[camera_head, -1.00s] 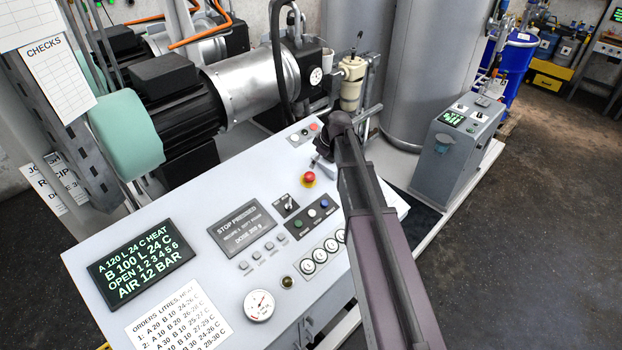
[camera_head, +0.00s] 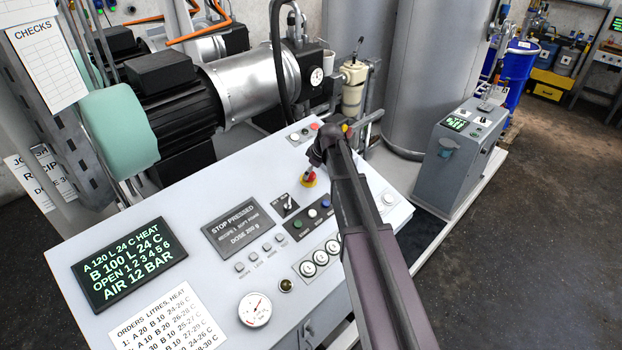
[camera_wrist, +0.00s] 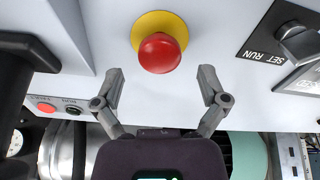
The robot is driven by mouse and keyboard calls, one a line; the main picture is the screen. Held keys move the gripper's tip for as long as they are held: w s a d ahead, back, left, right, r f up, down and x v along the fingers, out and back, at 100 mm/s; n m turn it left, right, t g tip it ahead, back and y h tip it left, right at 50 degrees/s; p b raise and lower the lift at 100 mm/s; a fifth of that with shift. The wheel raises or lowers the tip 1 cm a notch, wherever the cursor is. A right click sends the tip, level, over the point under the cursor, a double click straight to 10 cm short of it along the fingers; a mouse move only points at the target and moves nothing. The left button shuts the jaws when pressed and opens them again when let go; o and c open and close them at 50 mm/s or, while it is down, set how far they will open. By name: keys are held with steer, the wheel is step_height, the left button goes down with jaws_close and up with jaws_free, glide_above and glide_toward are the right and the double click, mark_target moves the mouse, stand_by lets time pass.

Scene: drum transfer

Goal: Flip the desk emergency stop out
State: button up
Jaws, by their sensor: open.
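The red emergency stop (camera_head: 308,177) with its yellow collar is on the sloping white desk panel. In the head view my gripper (camera_head: 314,165) is just above it and partly covers it. In the wrist view the red button (camera_wrist: 159,53) on its yellow disc is fully visible. My gripper (camera_wrist: 160,84) is open there, with one finger on each side just short of the button. The fingers do not appear to touch it. A desk display reads "STOP PRESSED" (camera_head: 236,223).
A SET/RUN selector (camera_head: 287,205) and a row of push buttons (camera_head: 311,216) lie close to the stop. A small box with a red button (camera_head: 303,134) is at the desk's back edge. Motors (camera_head: 175,115) stand behind the desk; a grey cabinet (camera_head: 456,155) stands at right.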

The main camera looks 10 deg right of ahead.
steer(key=shift+b+x, duration=0.6)
steer(key=shift+x, duration=0.35)
steer(key=shift+d, duration=0.1)
jaws_close()
steer(key=shift+s+r+p, duration=0.15)
steer(key=shift+r+p, duration=0.55)
steer(key=shift+p, duration=0.05)
steer(key=shift+f, duration=0.1)
steer(key=shift+c, duration=2)
jaws_free()
steer(key=o, duration=0.4)
